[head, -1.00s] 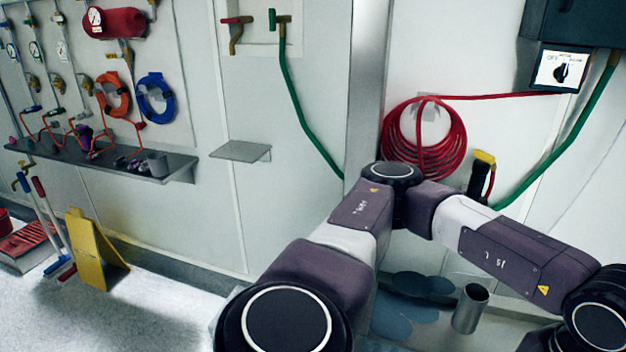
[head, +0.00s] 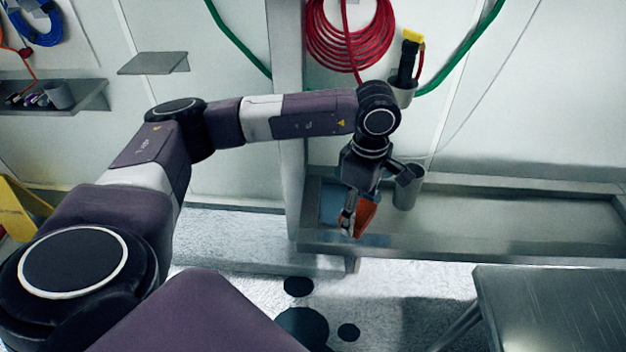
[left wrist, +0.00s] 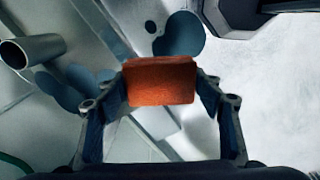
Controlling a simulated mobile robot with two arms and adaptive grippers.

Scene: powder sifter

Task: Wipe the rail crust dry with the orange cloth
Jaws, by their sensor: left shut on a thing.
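My left gripper (head: 354,220) points down over the left end of a long metal trough (head: 520,212) by the wall. It is shut on the orange cloth (head: 367,212), which sticks out between the fingers. In the left wrist view the cloth (left wrist: 160,84) shows as a folded block between the two fingers. The trough's front rail (head: 450,250) runs just below the gripper. I cannot tell whether the cloth touches it. I cannot make out the crust for certain; the arm and cloth may hide it. My right gripper is out of view.
Dark blue-grey patches (head: 303,325) lie on the floor below. A steel table (head: 550,305) stands front right. A red hose coil (head: 350,35) and a yellow-topped tool (head: 410,60) hang above.

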